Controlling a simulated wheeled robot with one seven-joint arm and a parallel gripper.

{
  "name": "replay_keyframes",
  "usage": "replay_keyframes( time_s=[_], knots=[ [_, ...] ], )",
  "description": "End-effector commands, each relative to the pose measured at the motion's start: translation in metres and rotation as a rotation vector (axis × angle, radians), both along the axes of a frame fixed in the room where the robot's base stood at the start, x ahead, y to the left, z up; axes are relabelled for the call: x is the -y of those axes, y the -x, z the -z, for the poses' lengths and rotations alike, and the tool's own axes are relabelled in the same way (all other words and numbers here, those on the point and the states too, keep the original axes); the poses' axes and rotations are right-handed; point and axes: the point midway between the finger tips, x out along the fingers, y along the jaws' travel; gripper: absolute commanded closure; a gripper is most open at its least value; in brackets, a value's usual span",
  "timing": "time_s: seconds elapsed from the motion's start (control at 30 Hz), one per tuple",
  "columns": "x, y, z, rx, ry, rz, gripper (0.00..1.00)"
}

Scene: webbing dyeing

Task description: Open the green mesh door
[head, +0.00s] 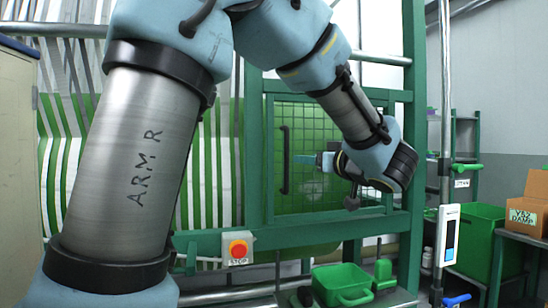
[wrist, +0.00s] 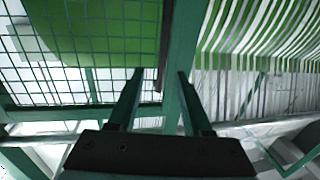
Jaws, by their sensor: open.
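The green mesh door (head: 316,193) stands in a green frame in the middle of the head view and looks closed. Its black upright bar handle (head: 284,160) is on the door's left side. My gripper (head: 299,159) points left across the mesh, its fingertips just right of the handle in the picture. In the wrist view my gripper (wrist: 160,74) is open and empty. The dark handle bar (wrist: 161,50) shows between the two fingers there, and the mesh (wrist: 85,50) fills the left side. I cannot tell whether the fingertips reach past the handle.
A green frame post (wrist: 181,50) runs close to the right finger. A red stop button (head: 238,249) is on the lower frame. A green tub (head: 342,283) sits below the door. A green bin (head: 470,232) and a cardboard box (head: 526,215) are at right.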

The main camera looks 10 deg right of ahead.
Motion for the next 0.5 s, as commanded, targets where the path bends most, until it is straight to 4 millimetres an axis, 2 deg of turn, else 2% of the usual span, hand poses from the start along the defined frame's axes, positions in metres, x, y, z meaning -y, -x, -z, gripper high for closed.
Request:
replay_keyframes(
  time_s=[0.07,0.17,0.5],
  knots=[
    [-0.001,0.000,-0.002,-0.001,-0.003,-0.016,0.50],
    [-0.005,-0.009,-0.002,-0.002,-0.005,-0.020,0.50],
    [-0.025,-0.068,-0.004,-0.001,-0.005,-0.019,0.50]
  ],
)
